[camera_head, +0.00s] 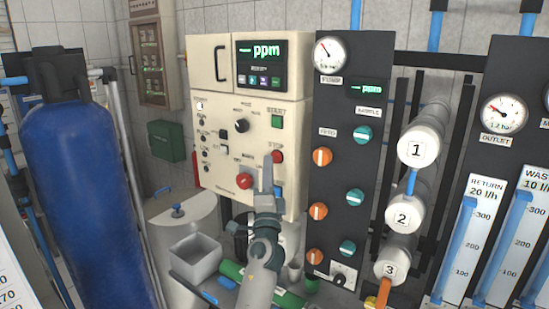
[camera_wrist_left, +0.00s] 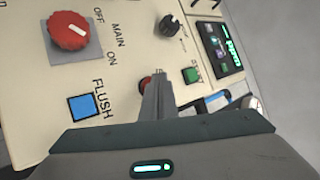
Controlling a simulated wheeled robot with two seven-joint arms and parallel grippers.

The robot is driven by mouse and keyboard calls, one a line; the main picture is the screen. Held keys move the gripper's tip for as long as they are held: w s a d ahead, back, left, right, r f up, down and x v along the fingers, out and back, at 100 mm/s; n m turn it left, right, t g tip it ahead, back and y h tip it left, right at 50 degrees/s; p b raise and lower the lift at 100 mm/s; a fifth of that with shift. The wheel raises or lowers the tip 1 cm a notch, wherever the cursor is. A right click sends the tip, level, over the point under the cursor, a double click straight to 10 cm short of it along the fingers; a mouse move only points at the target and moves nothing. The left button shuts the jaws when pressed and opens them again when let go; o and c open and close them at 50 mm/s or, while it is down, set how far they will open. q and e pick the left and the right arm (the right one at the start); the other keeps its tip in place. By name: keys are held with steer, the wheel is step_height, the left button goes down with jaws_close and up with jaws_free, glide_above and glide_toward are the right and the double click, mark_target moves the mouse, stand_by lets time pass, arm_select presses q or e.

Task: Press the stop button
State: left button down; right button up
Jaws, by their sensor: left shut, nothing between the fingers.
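The red stop button (camera_head: 278,156) is on the cream control panel (camera_head: 222,155), below the green start button (camera_head: 277,121). My left gripper (camera_head: 267,162) is shut and empty, its fingertips just left of the stop button in the head view. In the left wrist view, the shut fingers (camera_wrist_left: 160,85) point at the panel and partly cover the stop button (camera_wrist_left: 145,83); the green start button (camera_wrist_left: 191,74) shows to the right. I cannot tell whether the fingertips touch the stop button. My right gripper is in neither view.
A red main switch (camera_head: 243,181) sits lower on the panel, with a blue flush button (camera_wrist_left: 82,106) near it in the wrist view. A dark valve panel (camera_head: 341,110) stands to the right. A blue tank (camera_head: 75,160) and a grey bin (camera_head: 195,256) are at the left.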

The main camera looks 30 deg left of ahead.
arm_select(q)
steer(key=shift+s, duration=0.25)
steer(key=s+p, duration=0.1)
steer(key=s, duration=0.1)
steer(key=s+p, duration=0.1)
steer(key=s, duration=0.2)
steer(key=shift+a, duration=0.2)
stand_by(0.5)
steer(key=shift+w, duration=0.1)
stand_by(0.4)
